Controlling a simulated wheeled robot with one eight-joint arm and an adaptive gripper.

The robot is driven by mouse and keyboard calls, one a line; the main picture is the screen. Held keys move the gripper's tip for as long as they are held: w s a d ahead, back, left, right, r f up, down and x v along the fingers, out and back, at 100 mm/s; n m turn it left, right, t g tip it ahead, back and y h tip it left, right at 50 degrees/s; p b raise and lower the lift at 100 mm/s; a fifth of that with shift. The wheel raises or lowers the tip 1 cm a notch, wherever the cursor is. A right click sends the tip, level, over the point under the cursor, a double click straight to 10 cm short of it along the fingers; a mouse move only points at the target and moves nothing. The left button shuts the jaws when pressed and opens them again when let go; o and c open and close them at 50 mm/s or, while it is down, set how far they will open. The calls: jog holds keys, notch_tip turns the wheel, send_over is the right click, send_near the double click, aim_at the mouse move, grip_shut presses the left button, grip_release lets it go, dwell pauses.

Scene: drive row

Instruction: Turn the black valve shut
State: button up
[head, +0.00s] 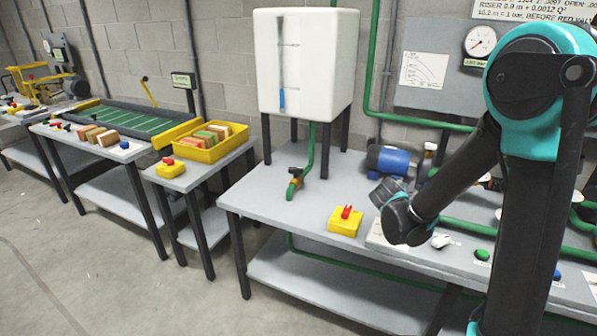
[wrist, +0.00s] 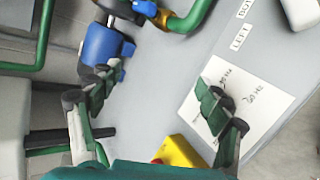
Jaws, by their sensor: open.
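In the wrist view, a brass valve with a blue handle (wrist: 146,9) sits on a green pipe at the top edge. A small black knob (wrist: 228,102) shows on a white dial sheet, partly behind the right finger. My gripper (wrist: 155,90) is open and empty above the bench; in the head view it (head: 392,192) hangs before the blue pump.
The blue pump (head: 388,160) also shows in the wrist view (wrist: 101,44). A yellow box with a red button (head: 345,222) stands near the bench's front edge. A white tank (head: 305,62) stands on legs at the back. The bench between tap and yellow box is clear.

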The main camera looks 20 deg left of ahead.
jog(key=w+a+n+t+y, duration=0.1)
jog(key=w+a+n+t, duration=0.3)
jog(key=a, duration=0.6)
jog(key=n+t+y, duration=0.2)
jog(key=n+y, duration=0.5)
jog(key=n, duration=1)
send_near(296, 171)
jog(key=x, duration=1.1)
jog(key=shift+w+a+f, duration=0.1)
jog(key=shift+a, duration=0.05)
